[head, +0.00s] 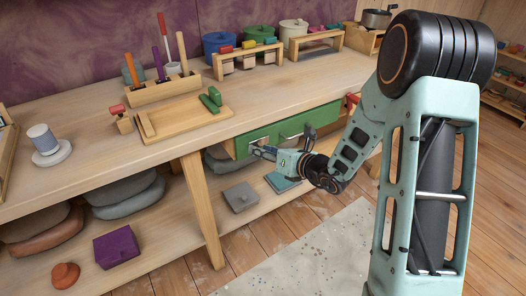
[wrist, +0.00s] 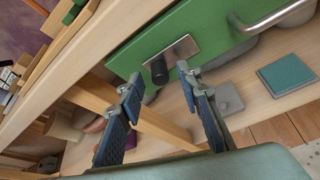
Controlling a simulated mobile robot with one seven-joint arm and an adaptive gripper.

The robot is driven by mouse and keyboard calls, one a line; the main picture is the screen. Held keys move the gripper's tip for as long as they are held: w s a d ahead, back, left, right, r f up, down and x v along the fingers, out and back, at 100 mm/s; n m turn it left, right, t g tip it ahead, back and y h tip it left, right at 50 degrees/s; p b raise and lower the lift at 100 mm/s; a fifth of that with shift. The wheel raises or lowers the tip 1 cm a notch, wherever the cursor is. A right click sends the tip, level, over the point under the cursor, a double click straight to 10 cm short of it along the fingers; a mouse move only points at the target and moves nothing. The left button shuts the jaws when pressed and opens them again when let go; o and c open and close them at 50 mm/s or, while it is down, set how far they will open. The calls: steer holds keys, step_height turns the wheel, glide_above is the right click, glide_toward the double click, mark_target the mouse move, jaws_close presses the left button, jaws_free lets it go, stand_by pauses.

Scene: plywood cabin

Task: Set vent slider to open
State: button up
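A green panel (wrist: 110,62) under the bench top carries a grey metal plate (wrist: 183,48) with a short black knob (wrist: 158,72), which looks like the vent slider. The panel also shows in the head view (head: 270,138). My gripper (wrist: 160,76) is open, its two blue-padded fingers spread. In the wrist view the knob shows between the fingertips, with a gap on both sides. How far the tips are from it in depth I cannot tell. In the head view my gripper (head: 257,150) is at the panel's left end and hides the knob.
A metal bar handle (wrist: 275,18) is on the green front to the right. Above, the bench top (head: 75,126) holds a wooden tray (head: 165,125). Below, the lower shelf (head: 190,225) holds a grey lidded piece (head: 240,197) and a teal square (head: 281,182). A bench leg (head: 202,205) stands left of my gripper.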

mark_target(267, 142)
jaws_close()
stand_by(0.3)
steer(key=shift+w+d+r+p, duration=0.15)
steer(key=shift+w+d, duration=0.3)
steer(key=shift+d, duration=0.25)
steer(key=shift+w+d+f+p, duration=0.1)
steer(key=shift+w+d, duration=0.4)
steer(key=shift+d, duration=0.2)
steer(key=shift+w+d+r+p, duration=0.15)
steer(key=shift+w+d, duration=0.3)
steer(key=shift+d, duration=0.25)
steer(key=shift+f, duration=0.1)
jaws_free()
steer(key=shift+d, duration=0.1)
